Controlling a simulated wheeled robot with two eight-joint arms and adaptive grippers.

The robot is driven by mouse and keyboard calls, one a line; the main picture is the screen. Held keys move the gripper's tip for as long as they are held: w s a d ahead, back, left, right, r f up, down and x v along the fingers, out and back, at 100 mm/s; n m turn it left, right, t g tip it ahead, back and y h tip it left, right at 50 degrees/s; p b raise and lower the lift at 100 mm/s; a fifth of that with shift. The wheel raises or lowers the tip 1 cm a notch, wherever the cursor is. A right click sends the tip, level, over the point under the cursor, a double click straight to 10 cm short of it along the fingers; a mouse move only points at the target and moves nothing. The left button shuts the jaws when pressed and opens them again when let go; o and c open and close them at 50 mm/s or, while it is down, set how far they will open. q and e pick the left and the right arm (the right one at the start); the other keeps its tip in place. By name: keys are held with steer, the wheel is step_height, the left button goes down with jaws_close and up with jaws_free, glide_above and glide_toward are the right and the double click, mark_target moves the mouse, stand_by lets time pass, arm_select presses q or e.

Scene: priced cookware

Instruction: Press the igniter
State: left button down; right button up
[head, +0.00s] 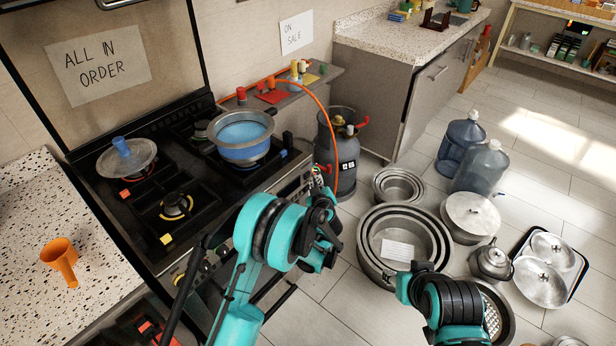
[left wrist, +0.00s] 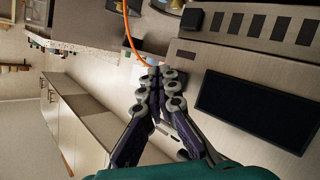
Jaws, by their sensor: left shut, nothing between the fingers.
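The black gas stove (head: 200,170) stands against the wall, with its control panel (head: 292,186) on the front side. My left gripper (head: 318,190) is in front of that panel, beside its right end. In the left wrist view the left gripper (left wrist: 163,76) is shut and empty, its fingertips close to the steel panel (left wrist: 215,75). A row of dark rectangular buttons (left wrist: 235,23) and a large dark window (left wrist: 258,103) show on this panel. I cannot tell which part is the igniter, nor whether the fingertips touch anything.
A pot of blue liquid (head: 242,138) and a lid (head: 127,160) are on the stove. An orange hose (head: 325,115) runs to a gas cylinder (head: 337,150) beside the left gripper. Nested pans (head: 405,225) and water bottles (head: 480,170) are on the floor.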

arm_select(q)
steer(key=shift+w+a, duration=0.25)
steer(key=shift+a, duration=0.05)
steer(key=shift+w+a+b, duration=0.25)
steer(key=shift+a+b, duration=0.1)
stand_by(0.8)
steer(key=shift+s+d, duration=0.5)
steer(key=shift+d, duration=0.15)
stand_by(0.3)
steer(key=s+d, duration=0.1)
steer(key=d, duration=0.1)
steer(key=s+d+b, duration=0.1)
steer(key=s+d, duration=0.1)
stand_by(0.4)
